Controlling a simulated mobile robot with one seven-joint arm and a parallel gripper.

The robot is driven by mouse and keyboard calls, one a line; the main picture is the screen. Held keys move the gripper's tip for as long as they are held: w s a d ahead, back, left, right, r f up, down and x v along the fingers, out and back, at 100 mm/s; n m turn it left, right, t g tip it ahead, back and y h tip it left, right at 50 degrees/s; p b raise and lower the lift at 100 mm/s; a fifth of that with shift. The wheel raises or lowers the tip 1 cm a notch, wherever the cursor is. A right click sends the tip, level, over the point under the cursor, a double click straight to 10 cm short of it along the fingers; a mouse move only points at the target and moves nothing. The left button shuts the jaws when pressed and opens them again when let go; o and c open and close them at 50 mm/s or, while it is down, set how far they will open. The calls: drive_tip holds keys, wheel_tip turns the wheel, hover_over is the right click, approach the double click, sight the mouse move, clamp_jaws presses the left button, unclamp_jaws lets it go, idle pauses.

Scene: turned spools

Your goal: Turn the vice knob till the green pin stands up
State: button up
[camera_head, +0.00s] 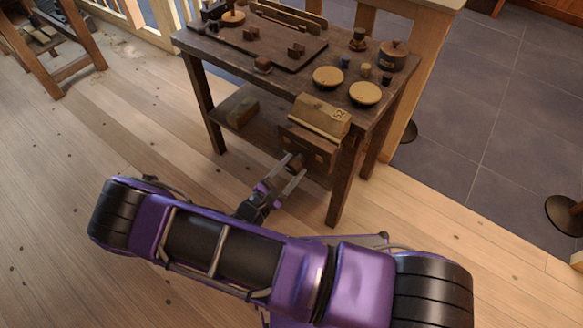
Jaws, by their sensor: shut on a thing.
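The wooden vice (306,148) is fixed to the front edge of the dark workbench (291,91). A pale wood block (319,116) sits at the top of its jaws. The small brown vice knob (295,163) sticks out of the vice front, low down. My gripper (292,170) comes from below left, its two grey fingers on either side of the knob and shut on it. I cannot make out the green pin at this size, so its angle cannot be told.
Two pale round discs (328,77), a lidded brown pot (392,56) and small cups stand on the bench's right. A dark tray (264,40) with small blocks is at left. A wood block (242,111) lies on the lower shelf. The floor at left is mostly clear.

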drive_tip(key=m, duration=0.6)
drive_tip(key=shift+s+a+f, duration=0.1)
drive_tip(key=shift+s+f, duration=0.1)
drive_tip(key=m, duration=0.5)
drive_tip(key=shift+f+m, duration=0.1)
drive_tip(key=shift+m, duration=0.3)
drive_tip(key=m+p, duration=0.1)
drive_tip(key=m, duration=0.4)
drive_tip(key=m+p, duration=0.1)
drive_tip(key=m, duration=0.4)
drive_tip(key=shift+w+f+m, duration=0.1)
drive_tip(key=shift+f+m, duration=0.05)
drive_tip(key=shift+m, duration=0.25)
drive_tip(key=o, duration=1.2)
drive_tip(key=shift+a, duration=0.1)
drive_tip(key=shift+o, duration=0.8)
